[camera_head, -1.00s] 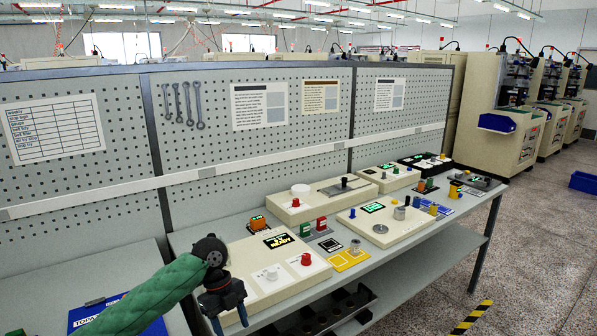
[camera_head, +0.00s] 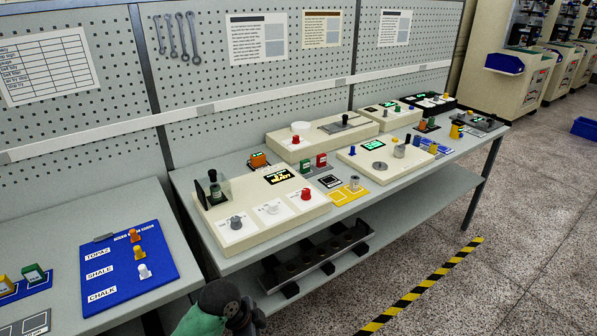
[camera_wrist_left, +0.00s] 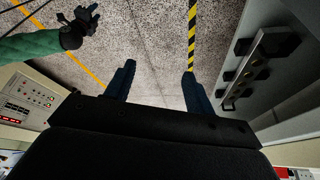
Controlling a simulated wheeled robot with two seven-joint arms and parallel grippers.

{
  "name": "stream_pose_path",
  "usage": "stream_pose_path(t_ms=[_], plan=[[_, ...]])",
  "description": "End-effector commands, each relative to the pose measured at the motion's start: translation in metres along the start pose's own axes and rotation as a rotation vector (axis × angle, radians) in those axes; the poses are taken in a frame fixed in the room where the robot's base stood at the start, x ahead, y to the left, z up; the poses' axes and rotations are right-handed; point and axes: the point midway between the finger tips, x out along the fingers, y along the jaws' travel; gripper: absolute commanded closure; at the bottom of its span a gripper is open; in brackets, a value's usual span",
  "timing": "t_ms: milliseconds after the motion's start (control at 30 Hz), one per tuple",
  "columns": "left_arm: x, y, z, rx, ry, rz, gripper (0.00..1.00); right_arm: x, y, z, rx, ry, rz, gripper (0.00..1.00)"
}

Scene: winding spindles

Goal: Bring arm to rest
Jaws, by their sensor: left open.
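My left arm's green link and dark wrist (camera_head: 232,308) show at the bottom edge of the head view, in front of the bench and low over the floor. Its fingers are cut off or hidden there. In the left wrist view my left gripper (camera_wrist_left: 158,75) has its two dark fingers spread apart with only floor between them, so it is open and empty. Another green arm of mine, the right one, shows at the upper left of the left wrist view with its dark gripper (camera_wrist_left: 80,22). Its jaws are too small and dark to judge.
The bench (camera_head: 258,262) carries cream control boxes and knobs. A lower shelf holds a dark rack (camera_head: 315,262), also in the left wrist view (camera_wrist_left: 250,70). A blue board (camera_head: 105,262) lies on the left table.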

Motion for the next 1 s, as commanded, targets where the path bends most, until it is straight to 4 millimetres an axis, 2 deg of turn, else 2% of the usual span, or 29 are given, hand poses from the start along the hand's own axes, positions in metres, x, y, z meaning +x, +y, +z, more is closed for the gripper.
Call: stream_pose_path(t_ms=[33,267,600,800,1000], plan=[[0.003,0.011,0.004,-0.057,0.005,-0.013,0.46,0.000,0.000,0.000,0.000,0.000,0.000,0.64],[0.007,0.046,0.031,-0.338,0.002,-0.102,0.46,0.000,-0.004,-0.001,0.003,0.001,-0.004,0.64],[-0.004,0.100,0.087,-0.761,-0.033,-0.249,0.46,0.000,-0.007,-0.002,0.005,0.002,-0.007,0.64],[-0.012,0.122,0.113,-0.919,-0.059,-0.315,0.46,0.000,-0.004,-0.001,0.003,0.001,-0.005,0.64],[-0.020,0.138,0.131,-1.021,-0.077,-0.361,0.46,0.000,0.002,0.000,-0.002,0.000,0.002,0.64]])
